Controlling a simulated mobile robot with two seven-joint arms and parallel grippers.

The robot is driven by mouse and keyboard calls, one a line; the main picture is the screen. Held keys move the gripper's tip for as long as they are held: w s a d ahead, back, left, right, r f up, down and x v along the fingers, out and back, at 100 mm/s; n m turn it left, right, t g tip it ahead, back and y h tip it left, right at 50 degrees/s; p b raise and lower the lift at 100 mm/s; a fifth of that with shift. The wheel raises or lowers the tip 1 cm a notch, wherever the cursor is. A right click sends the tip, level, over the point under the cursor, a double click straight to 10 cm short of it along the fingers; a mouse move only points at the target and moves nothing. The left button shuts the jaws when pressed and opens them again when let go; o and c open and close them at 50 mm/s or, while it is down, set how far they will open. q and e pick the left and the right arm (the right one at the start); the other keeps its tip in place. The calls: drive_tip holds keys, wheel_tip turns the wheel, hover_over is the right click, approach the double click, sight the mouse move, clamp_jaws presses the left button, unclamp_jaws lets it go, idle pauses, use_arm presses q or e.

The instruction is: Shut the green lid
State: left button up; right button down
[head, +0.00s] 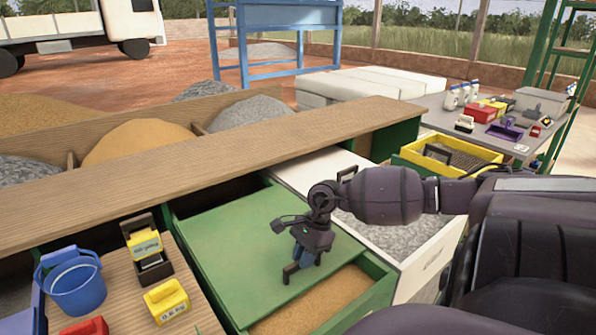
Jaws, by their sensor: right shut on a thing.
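The green lid (235,240) lies flat over the back part of a green bin. The front part of that bin is uncovered and shows tan grain (312,303). My right gripper (297,268) is down at the lid's front edge, shut on the lid's dark handle (288,273). Part of the handle is hidden by the gripper. My left gripper is not in view.
A white bin of grey gravel (390,232) stands to the right, partly behind my right arm. To the left, a wooden board carries a blue bucket (75,284) and yellow blocks (167,300). A wooden shelf (215,158) runs behind the bins.

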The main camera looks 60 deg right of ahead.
drive_tip(key=s+a+p, duration=0.3)
drive_tip(key=s+p, duration=0.2)
drive_tip(key=s, duration=0.5)
drive_tip(key=shift+s+a, duration=0.2)
drive_tip(key=shift+s, duration=0.2)
drive_tip(key=shift+f, duration=0.15)
drive_tip(key=c, duration=1.1)
unclamp_jaws()
drive_tip(key=shift+s, duration=0.1)
